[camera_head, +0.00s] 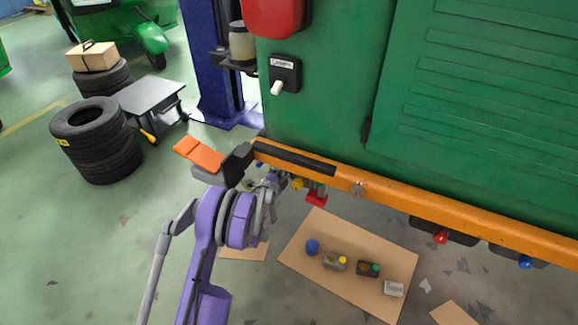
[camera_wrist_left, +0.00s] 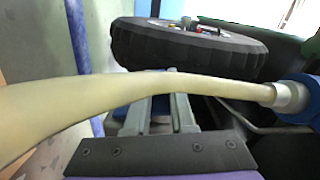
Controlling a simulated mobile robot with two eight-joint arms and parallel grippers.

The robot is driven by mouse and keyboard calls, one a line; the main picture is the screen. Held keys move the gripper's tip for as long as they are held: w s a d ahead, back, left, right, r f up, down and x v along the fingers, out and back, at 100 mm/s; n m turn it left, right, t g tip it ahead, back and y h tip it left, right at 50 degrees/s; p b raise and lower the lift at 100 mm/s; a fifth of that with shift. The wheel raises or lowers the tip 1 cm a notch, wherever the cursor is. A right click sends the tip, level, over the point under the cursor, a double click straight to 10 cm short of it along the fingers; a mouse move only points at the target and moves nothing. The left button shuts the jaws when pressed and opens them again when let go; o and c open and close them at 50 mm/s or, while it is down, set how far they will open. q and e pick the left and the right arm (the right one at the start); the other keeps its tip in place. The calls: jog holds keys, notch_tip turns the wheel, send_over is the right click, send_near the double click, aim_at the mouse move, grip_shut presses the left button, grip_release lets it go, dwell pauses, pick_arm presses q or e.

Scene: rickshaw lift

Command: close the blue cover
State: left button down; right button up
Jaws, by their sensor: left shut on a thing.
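My left arm rises from the bottom left of the head view. Its gripper (camera_head: 270,187) is at the lower edge of the green rickshaw body, below the orange beam. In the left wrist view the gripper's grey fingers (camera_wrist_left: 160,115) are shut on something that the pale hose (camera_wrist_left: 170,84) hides. The hose crosses in front of the fingers to a metal collar and a blue part (camera_wrist_left: 297,98) at the right edge. I cannot tell whether this is the blue cover. A blue round piece (camera_head: 312,247) lies on the cardboard below. My right gripper is not in view.
The orange beam (camera_head: 440,208) runs along the rickshaw's lower edge, with a blue knob (camera_head: 525,262) beneath it. Small containers stand on the cardboard (camera_head: 335,225). Stacked tyres (camera_head: 97,140) and a blue post (camera_head: 207,65) stand at left. A black tyre (camera_wrist_left: 190,48) lies behind the hose.

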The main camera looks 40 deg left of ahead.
pick_arm(q)
jog(key=shift+d+r+m, duration=0.15)
jog(key=shift+m, duration=0.25)
jog(key=shift+w, duration=0.1)
jog(key=c, duration=0.8)
grip_release()
jog(key=shift+o, duration=0.2)
jog(key=shift+d, duration=0.1)
jog(key=p+v, duration=0.1)
jog(key=v, duration=0.6)
jog(key=shift+s, duration=0.3)
